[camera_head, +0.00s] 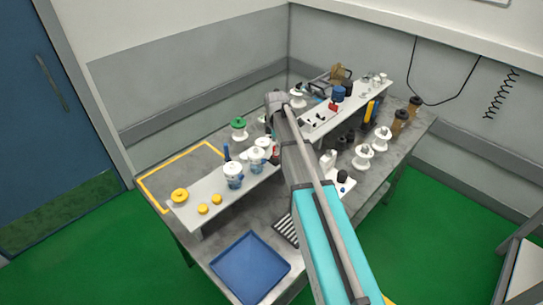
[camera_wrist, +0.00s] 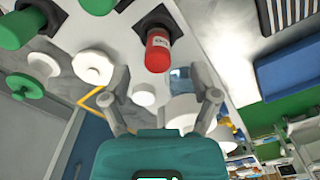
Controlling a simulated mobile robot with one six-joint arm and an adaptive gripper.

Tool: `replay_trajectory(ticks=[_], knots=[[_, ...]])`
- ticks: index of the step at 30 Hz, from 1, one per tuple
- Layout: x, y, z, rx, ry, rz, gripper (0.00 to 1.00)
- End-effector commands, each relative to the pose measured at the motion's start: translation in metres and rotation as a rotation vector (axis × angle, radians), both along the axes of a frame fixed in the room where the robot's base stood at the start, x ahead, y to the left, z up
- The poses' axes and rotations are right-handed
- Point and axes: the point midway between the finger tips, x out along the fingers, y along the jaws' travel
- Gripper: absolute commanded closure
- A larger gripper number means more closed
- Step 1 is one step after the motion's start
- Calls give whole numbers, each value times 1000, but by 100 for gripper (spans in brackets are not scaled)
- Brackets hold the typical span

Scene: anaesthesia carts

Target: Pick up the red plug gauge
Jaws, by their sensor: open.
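The red plug gauge (camera_wrist: 158,50) is a red cylinder with a pale label, seen near the top middle of the wrist view. Its far end meets a black square piece (camera_wrist: 160,20) on a white surface. My gripper (camera_wrist: 163,97) is open, with its two fingers spread either side below the gauge in the picture. Nothing is between the fingertips, and the gauge appears beyond them. In the head view my arm hides the gripper, and a small red patch (camera_head: 275,154) shows beside the arm; I cannot tell if it is the gauge.
Green cylinders (camera_wrist: 17,30) and white round pieces (camera_wrist: 93,67) are close by in the wrist view. In the head view, blue-and-white jars (camera_head: 233,177) and yellow pieces (camera_head: 180,195) stand on a white shelf. A blue tray (camera_head: 250,268) lies at the table's front.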

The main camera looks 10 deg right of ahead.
Motion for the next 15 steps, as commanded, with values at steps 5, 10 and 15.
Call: replay_trajectory(ticks=[5,10,15], knots=[[0,0,-10,0,0,0,22],[0,0,-23,0,0,0,22],[1,0,-36,0,0,0,22]])
